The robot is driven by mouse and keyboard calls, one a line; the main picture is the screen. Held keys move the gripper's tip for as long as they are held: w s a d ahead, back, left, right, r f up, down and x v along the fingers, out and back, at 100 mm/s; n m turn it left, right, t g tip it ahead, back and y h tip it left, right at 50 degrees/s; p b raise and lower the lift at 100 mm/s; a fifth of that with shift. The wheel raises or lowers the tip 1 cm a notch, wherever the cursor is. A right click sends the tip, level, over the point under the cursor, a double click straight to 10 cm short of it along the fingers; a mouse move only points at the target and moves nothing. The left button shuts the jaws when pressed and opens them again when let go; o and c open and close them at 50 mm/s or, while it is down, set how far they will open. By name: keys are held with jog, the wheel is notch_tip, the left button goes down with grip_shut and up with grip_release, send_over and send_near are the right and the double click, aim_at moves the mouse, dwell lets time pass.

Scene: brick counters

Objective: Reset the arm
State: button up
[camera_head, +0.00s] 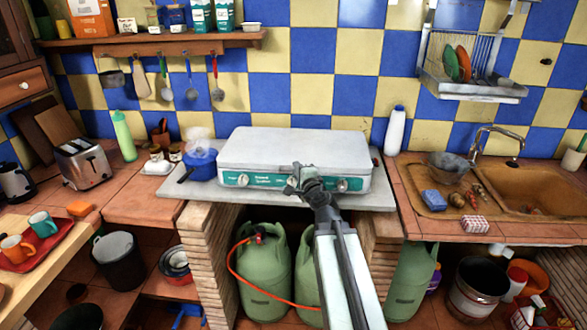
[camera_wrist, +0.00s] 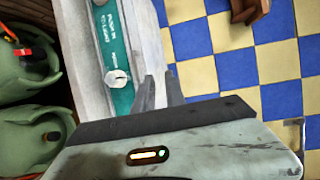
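My arm reaches forward from the bottom of the head view, and my gripper (camera_head: 302,172) is in front of the stove's control panel. The stove (camera_head: 290,148) is a white closed-lid unit with a green front strip and knobs, standing on a grey counter slab. In the wrist view my gripper (camera_wrist: 159,84) shows two dark fingers with a gap between them and nothing held. The stove's green panel (camera_wrist: 116,50) and white knob lie beside the fingers there. I cannot tell whether the fingers touch the stove.
A blue pot (camera_head: 201,165) stands left of the stove and a white bottle (camera_head: 395,130) right of it. Green gas cylinders (camera_head: 263,280) are below. A toaster (camera_head: 84,163) is at left, the sink (camera_head: 530,190) at right. A dish rack (camera_head: 470,75) hangs above.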

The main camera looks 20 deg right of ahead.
jog(key=a+f+n+g+y+p, duration=0.25)
jog(key=a+n, duration=0.25)
jog(key=a, duration=0.7)
jog(key=a+f+n+g+y+p, duration=0.15)
jog(key=a+n+y, duration=0.25)
jog(key=a, duration=0.8)
jog(key=s+a+f+n+g+h, duration=0.2)
jog(key=s+a+f+n+g, duration=0.1)
jog(key=s+f+n+g, duration=0.55)
jog(key=s+d+f+n+g+h, duration=0.1)
jog(key=s+d+f+g, duration=0.1)
jog(key=s, duration=0.4)
jog(key=s+d+f+n+g+h, duration=0.1)
jog(key=s+d+f+g, duration=0.1)
jog(key=s+d, duration=0.2)
jog(key=s, duration=0.3)
jog(key=shift+d+f+h, duration=0.25)
jog(key=shift+d+h, duration=0.05)
jog(key=shift+h, duration=0.05)
